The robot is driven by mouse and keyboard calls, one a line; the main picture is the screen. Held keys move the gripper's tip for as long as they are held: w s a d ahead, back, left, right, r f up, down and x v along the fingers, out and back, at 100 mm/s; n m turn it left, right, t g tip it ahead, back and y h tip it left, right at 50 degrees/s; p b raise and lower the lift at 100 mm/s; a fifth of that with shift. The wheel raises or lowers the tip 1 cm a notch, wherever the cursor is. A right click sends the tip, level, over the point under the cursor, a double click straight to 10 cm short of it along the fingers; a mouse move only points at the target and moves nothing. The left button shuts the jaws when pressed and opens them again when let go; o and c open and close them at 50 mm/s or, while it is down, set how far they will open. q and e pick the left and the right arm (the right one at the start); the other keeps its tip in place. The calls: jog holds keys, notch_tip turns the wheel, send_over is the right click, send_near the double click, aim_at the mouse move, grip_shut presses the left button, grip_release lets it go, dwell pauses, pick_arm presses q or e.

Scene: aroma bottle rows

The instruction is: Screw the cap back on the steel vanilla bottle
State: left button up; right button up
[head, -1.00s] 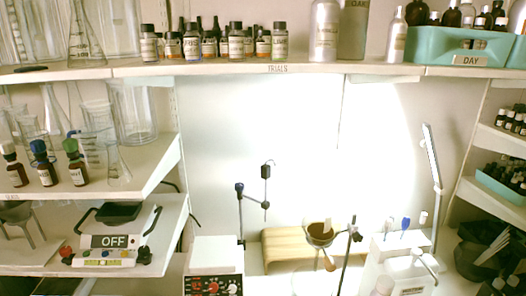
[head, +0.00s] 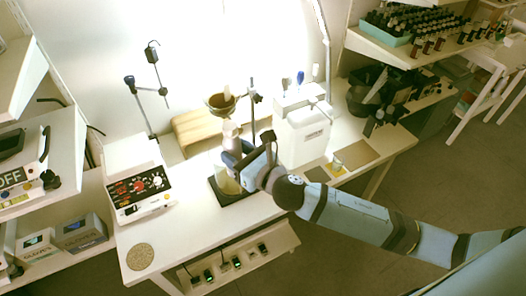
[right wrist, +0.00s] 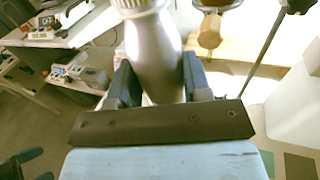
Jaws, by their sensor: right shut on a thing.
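The steel bottle (head: 230,130) stands roughly upright in my right gripper (head: 233,151), above the desk in front of the funnel stand. In the right wrist view the silvery bottle (right wrist: 155,55) fills the space between the two dark fingers (right wrist: 157,84), which are shut on its body. A pale ribbed ring (right wrist: 140,6) shows at its top, cut by the picture edge, so I cannot tell whether it is a cap or a collar. I see no separate cap that I can make out.
A black-based device (head: 240,196) sits just below the gripper. A controller box with knobs (head: 138,187) is at left, a white machine (head: 302,135) at right, and a funnel (head: 222,103) with a wooden stand (head: 190,130) behind. The desk front is mostly clear; a round cork mat (head: 140,256) lies there.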

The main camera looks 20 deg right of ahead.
jog(key=w+a+n+g+y, duration=0.2)
jog(key=w+a+n+y, duration=0.1)
jog(key=a, duration=0.4)
jog(key=shift+r+g+y, duration=0.3)
jog(key=shift+y, duration=0.3)
jog(key=shift+a, duration=0.1)
